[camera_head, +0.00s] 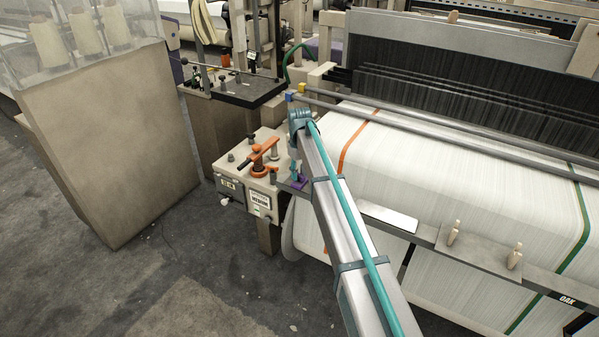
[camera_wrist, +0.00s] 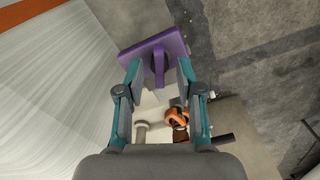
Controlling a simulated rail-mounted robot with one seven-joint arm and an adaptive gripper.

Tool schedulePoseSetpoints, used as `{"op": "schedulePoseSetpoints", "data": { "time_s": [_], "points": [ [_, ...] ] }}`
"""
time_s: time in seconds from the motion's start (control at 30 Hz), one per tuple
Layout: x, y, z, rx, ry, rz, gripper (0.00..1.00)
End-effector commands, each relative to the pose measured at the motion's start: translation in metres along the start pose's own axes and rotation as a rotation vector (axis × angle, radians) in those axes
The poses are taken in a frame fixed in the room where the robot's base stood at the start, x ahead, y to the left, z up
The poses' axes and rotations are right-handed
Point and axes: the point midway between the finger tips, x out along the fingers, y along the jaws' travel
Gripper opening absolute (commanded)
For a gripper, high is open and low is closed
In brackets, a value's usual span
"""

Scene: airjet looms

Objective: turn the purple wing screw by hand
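The purple wing screw (camera_wrist: 158,64) shows in the wrist view as a flat purple plate with a narrow raised wing at its middle. My gripper (camera_wrist: 158,78) is open, with one teal finger on each side of the raised wing. A gap shows between each fingertip and the wing. In the head view a small part of the purple wing screw (camera_head: 298,184) shows at the right edge of a cream machine box, just below my gripper (camera_head: 294,174). My arm covers the area to its right.
An orange handle (camera_head: 259,160) stands on the cream box (camera_head: 240,157) left of my gripper; the handle also shows in the wrist view (camera_wrist: 177,118). The white warp sheet (camera_head: 420,150) lies to the right. Dark floor is clear at the lower left.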

Motion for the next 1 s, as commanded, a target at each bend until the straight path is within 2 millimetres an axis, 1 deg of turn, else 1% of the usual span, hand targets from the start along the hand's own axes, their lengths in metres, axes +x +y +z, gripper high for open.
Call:
{"op": "schedulePoseSetpoints", "data": {
  "time_s": [0.17,0.27,0.8,0.9,1.0],
  "points": [
    [-0.001,0.000,0.000,-0.001,0.000,0.000,0.36],
    [-0.005,0.000,0.000,-0.001,0.000,0.000,0.36],
    [-0.052,0.000,0.000,-0.002,0.000,0.000,0.36],
    [-0.059,0.000,0.000,-0.002,0.000,0.000,0.36],
    [-0.061,0.000,0.000,-0.002,-0.001,0.000,0.36]
  ]
}}
